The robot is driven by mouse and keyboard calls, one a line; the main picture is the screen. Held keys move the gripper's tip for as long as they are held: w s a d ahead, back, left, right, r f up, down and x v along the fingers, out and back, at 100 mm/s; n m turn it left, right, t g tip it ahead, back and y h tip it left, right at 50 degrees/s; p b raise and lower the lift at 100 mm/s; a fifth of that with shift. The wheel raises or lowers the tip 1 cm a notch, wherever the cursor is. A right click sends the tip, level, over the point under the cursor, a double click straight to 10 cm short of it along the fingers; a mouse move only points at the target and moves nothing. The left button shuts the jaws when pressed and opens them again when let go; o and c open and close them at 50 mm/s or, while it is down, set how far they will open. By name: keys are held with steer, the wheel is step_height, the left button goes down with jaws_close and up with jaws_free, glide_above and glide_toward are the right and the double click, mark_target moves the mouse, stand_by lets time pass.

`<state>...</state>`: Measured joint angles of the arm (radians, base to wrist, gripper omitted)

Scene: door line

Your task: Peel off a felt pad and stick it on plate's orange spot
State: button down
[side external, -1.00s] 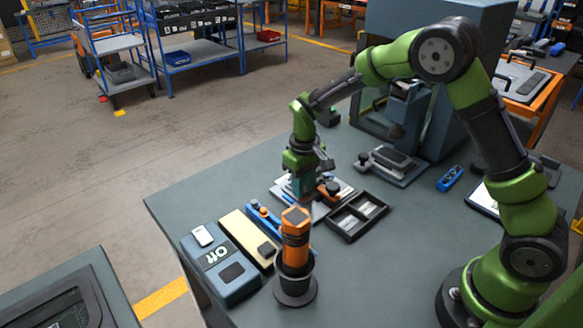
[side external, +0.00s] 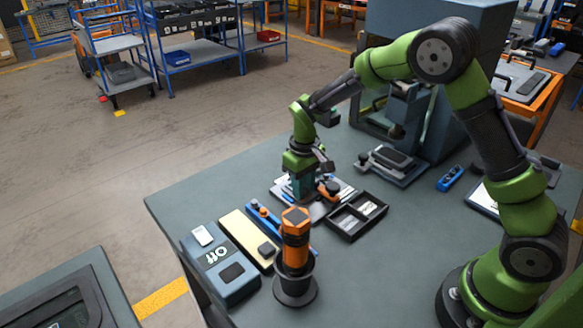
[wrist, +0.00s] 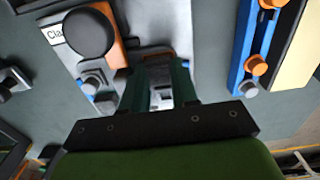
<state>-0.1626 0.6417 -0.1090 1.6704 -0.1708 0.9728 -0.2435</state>
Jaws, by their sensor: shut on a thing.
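My gripper (side external: 301,197) points down over a pale plate (side external: 283,190) on the bench, beside a clamp with an orange part (side external: 329,187). In the wrist view its teal fingers (wrist: 160,98) are close together on something small. I cannot make out what it is; grey metal shows between and beyond the fingers. The clamp's black round knob (wrist: 89,33) and orange block (wrist: 113,17) are left of the fingers. A cream strip (side external: 240,231) carries one dark square pad (side external: 266,249) at its near end. I cannot make out an orange spot on the plate; my gripper may cover it.
A blue bar with orange knobs (side external: 268,219) lies between strip and plate. A black divided tray (side external: 357,217) is right of the plate. An orange and black tool (side external: 295,236) stands in a holder in front. A blue-grey box (side external: 221,264) is left.

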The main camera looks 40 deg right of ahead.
steer(key=shift+f, duration=0.1)
stand_by(0.3)
steer(key=c, duration=0.8)
jaws_free()
steer(key=shift+d, duration=0.1)
